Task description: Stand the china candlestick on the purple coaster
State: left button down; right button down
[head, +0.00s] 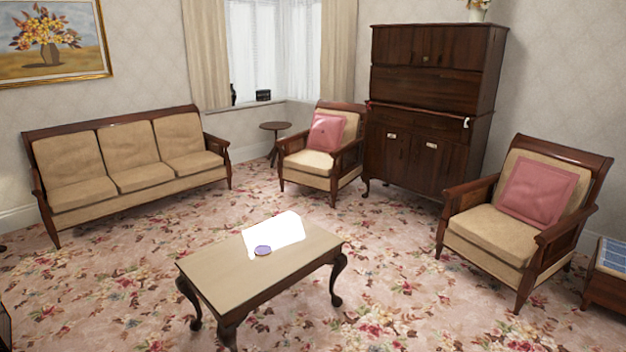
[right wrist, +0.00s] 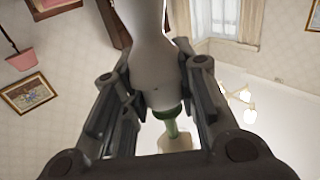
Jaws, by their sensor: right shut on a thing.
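The purple coaster (head: 262,250) lies flat on the coffee table (head: 215,272), on the near edge of a bright white patch. In the right wrist view, my right gripper (right wrist: 158,92) is shut on a smooth white, curved piece, which looks like the china candlestick (right wrist: 148,50). Its upper end runs out of the top of the picture. A green band and stem (right wrist: 170,122) show beyond it, between the fingers; I cannot tell if they belong to it. Neither gripper is in the head view, and my left gripper is not seen at all.
The coffee table stands on flowered carpet (head: 390,290) with clear floor around it. A sofa (head: 130,165) is at the back left. Armchairs (head: 320,150) stand beside a dark cabinet (head: 420,110), one on each side. A small round table (head: 275,126) stands near the window.

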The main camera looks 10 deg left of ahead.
aim_at(263, 249)
jog(key=i+j+u, duration=0.15)
jog(key=u, duration=0.25)
jog(key=i+u, duration=0.65)
jog(key=u, duration=0.15)
jog(key=i+j+u, duration=0.1)
jog(key=i, duration=0.45)
jog(key=i+j+u, duration=0.1)
jog(key=i, duration=0.45)
jog(key=i+j+z, duration=0.25)
jog(key=i+z, duration=0.25)
jog(key=i+j+z, duration=0.95)
jog(key=i+j, duration=0.05)
jog(key=j, duration=0.05)
